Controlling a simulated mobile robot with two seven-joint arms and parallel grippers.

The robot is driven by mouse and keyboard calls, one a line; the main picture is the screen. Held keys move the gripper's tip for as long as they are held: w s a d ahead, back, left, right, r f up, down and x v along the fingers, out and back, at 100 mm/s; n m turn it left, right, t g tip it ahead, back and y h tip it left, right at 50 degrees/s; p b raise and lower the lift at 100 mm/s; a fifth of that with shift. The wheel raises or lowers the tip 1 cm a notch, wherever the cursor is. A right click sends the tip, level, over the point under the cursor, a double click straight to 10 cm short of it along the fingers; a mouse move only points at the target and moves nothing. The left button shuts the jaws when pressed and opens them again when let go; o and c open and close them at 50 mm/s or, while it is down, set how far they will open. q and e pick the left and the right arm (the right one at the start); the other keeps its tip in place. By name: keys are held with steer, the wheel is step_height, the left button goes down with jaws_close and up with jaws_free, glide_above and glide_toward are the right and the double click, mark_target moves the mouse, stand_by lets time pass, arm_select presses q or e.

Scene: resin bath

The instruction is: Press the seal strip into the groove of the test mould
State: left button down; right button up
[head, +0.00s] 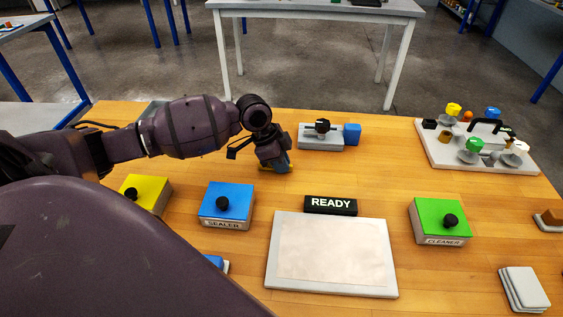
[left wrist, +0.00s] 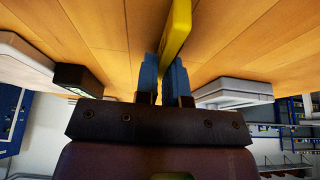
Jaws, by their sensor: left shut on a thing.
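My left gripper (head: 276,165) is low over the wooden table, left of centre at the back. It is shut on a flat yellow piece (left wrist: 177,28), gripped between its blue fingers (left wrist: 164,75) in the left wrist view. Only a small yellow edge shows in the head view, mostly hidden by the gripper. I cannot tell for sure whether this piece is the seal strip. A grey block (head: 318,143) with a black knob and a blue end stands just right of the gripper, apart from it. I cannot make out a groove or identify the test mould. My right gripper is not in view.
A black READY sign (head: 331,205) stands behind a pale board (head: 278,282). Yellow (head: 149,190), blue SEALER (head: 229,198) and green CLEANER (head: 437,214) boxes have black knobs. A white tray (head: 440,152) of knobbed parts is at back right. Bare wood surrounds the gripper.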

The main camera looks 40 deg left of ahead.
arm_select(q)
steer(key=shift+f, duration=0.15)
steer(key=c, duration=1.2)
jaws_free()
steer(key=shift+c, duration=0.2)
